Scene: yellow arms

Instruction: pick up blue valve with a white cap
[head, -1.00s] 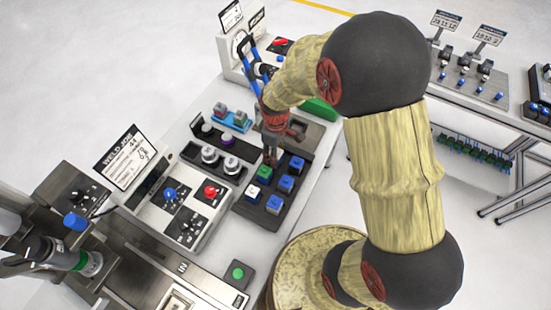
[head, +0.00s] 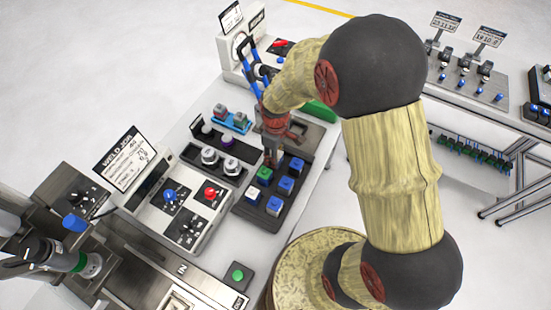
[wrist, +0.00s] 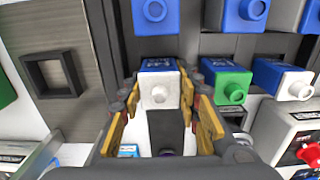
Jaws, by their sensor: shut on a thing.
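In the wrist view, a valve block (wrist: 158,92) with a blue body and a white round cap facing the camera sits between the yellow-padded fingers of my gripper (wrist: 160,108). The fingers are closed on its two sides. In the head view, my gripper (head: 271,156) points down at the far end of a dark tray (head: 240,207). The held block is hidden there by the gripper. I cannot tell whether it is clear of the tray.
A green-capped block (wrist: 228,90) stands close right of the gripper, with a blue, white-capped block (wrist: 290,85) beyond. Blue-capped blocks (wrist: 155,14) lie ahead. A control box with red and blue knobs (head: 210,193) is left of the tray. A square-holed plate (wrist: 52,75) is at left.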

